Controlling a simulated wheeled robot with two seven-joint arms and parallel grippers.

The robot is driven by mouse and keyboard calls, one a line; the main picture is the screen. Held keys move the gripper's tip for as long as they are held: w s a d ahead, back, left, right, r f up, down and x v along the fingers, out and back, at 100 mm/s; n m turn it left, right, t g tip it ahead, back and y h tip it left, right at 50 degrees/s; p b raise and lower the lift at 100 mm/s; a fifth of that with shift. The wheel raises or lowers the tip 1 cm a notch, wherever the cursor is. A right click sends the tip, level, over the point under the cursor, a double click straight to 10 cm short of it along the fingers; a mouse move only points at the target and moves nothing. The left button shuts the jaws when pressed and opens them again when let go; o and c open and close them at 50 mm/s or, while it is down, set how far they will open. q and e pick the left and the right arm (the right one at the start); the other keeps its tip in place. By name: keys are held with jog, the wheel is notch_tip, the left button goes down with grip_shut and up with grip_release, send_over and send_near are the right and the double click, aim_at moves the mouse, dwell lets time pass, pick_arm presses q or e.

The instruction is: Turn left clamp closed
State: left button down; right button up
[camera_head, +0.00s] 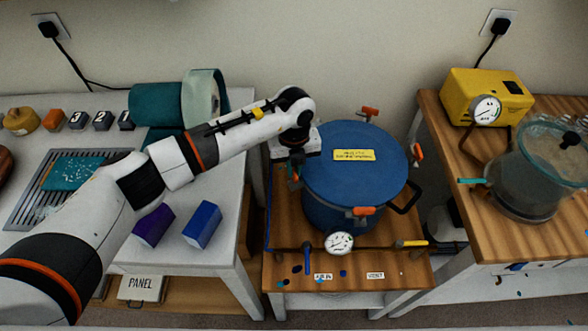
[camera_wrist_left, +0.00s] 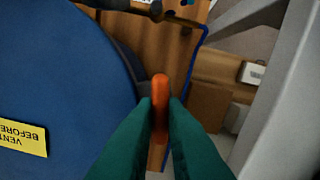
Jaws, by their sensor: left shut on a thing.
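The blue pressure pot (camera_head: 340,190) stands on a wooden stand, its lid bearing a yellow label (camera_head: 354,155). My left gripper (camera_head: 293,172) is at the left side of the lid rim. In the left wrist view its green fingers (camera_wrist_left: 160,112) are shut on an orange clamp handle (camera_wrist_left: 160,95), beside the blue lid (camera_wrist_left: 60,70). In the head view my gripper hides this left clamp. Other orange clamps show at the back (camera_head: 369,112), right (camera_head: 417,152) and front (camera_head: 363,211) of the lid. My right gripper is not in view.
A pressure gauge (camera_head: 339,242) and a yellow-handled valve (camera_head: 411,243) are at the pot's front. A blue hose (camera_wrist_left: 190,70) runs along the stand's edge. The white table (camera_head: 190,262) at left holds blue and purple blocks. A yellow pump (camera_head: 485,95) and clear chamber (camera_head: 530,180) stand at right.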

aim_at(294, 170)
pick_arm(q)
jog(key=m+b, duration=1.1)
jog(key=b, duration=0.1)
jog(key=shift+f, duration=0.2)
jog(key=shift+m+b, duration=1.1)
jog(key=shift+b, duration=0.05)
jog(key=shift+r+m+b, duration=0.2)
jog(key=shift+m+b, duration=0.65)
jog(key=shift+m, duration=0.35)
jog(key=c, duration=1.5)
grip_release()
notch_tip(294, 170, up, 12)
jog(key=shift+r+b, duration=0.1)
jog(key=shift+b, duration=0.45)
